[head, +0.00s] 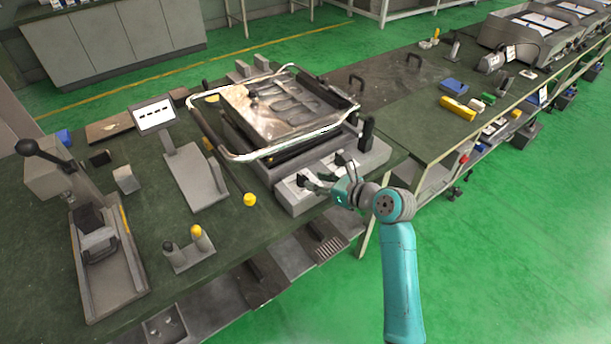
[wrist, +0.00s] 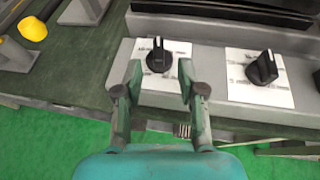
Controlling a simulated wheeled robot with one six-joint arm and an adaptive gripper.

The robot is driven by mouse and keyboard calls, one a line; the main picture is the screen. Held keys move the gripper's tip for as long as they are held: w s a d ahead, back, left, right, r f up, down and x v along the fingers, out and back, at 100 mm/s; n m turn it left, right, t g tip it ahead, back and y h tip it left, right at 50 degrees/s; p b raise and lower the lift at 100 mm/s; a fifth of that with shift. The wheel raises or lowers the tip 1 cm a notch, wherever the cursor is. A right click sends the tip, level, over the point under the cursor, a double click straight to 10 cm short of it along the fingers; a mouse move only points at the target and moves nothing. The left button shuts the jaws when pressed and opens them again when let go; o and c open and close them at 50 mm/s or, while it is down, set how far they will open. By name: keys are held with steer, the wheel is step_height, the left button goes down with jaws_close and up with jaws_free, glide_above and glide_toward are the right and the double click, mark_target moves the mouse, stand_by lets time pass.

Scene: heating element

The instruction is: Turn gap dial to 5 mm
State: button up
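Two black dials on white scale plates sit on the grey front panel of the heating machine. In the wrist view the left dial (wrist: 158,57) stands just beyond and between my fingertips, and the right dial (wrist: 262,68) is to the right of my gripper. The scale print is too small to read, so I cannot tell which is the gap dial or its setting. My gripper (wrist: 160,80) is open and empty, its fingers apart and short of the left dial.
The machine's plate and silver frame (head: 280,110) rise behind the panel. A black upright handle (head: 367,131) stands at the panel's right end. A yellow knob (head: 249,199) lies to the left. A small display (head: 153,115) stands further left. Green floor is open in front.

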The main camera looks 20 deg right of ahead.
mark_target(307, 178)
steer(key=shift+x, duration=3.15)
steer(key=shift+a, duration=0.1)
jaws_close()
